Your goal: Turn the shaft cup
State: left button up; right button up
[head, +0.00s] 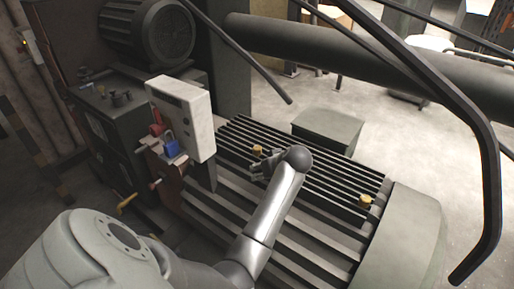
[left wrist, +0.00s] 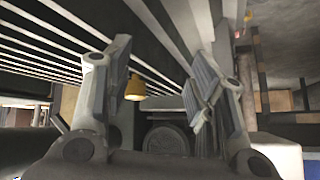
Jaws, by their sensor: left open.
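Two small yellow cups stand on the dark ribbed machine bed in the head view: one near the middle (head: 257,150) and one at the right end (head: 364,200). I cannot tell which is the shaft cup. My left gripper (head: 260,172) is just in front of the middle cup. In the left wrist view, the left gripper (left wrist: 158,85) has its two fingers spread apart. A yellow cup (left wrist: 135,88) shows between them, closer to the left finger, and nothing looks gripped. My right gripper is in neither view.
A grey control box (head: 184,115) with a blue padlock (head: 172,149) stands left of the bed. A motor (head: 150,32) is behind it. A thick dark bar (head: 330,50) and a bent dark rod (head: 487,170) cross above the right side. Open floor lies behind.

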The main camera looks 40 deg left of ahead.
aim_at(257, 147)
pick_arm(q)
jog(key=w+a+r+n+g, duration=0.1)
jog(key=w+a+r+n, duration=0.25)
jog(key=w+r, duration=0.3)
jog(key=shift+n+y, duration=0.25)
jog(key=shift+y, duration=0.15)
jog(key=p+x, duration=0.1)
jog(key=x, duration=0.6)
jog(key=shift+s+a+f, duration=0.15)
jog(key=shift+a+f, duration=0.1)
jog(key=shift+x, duration=0.95)
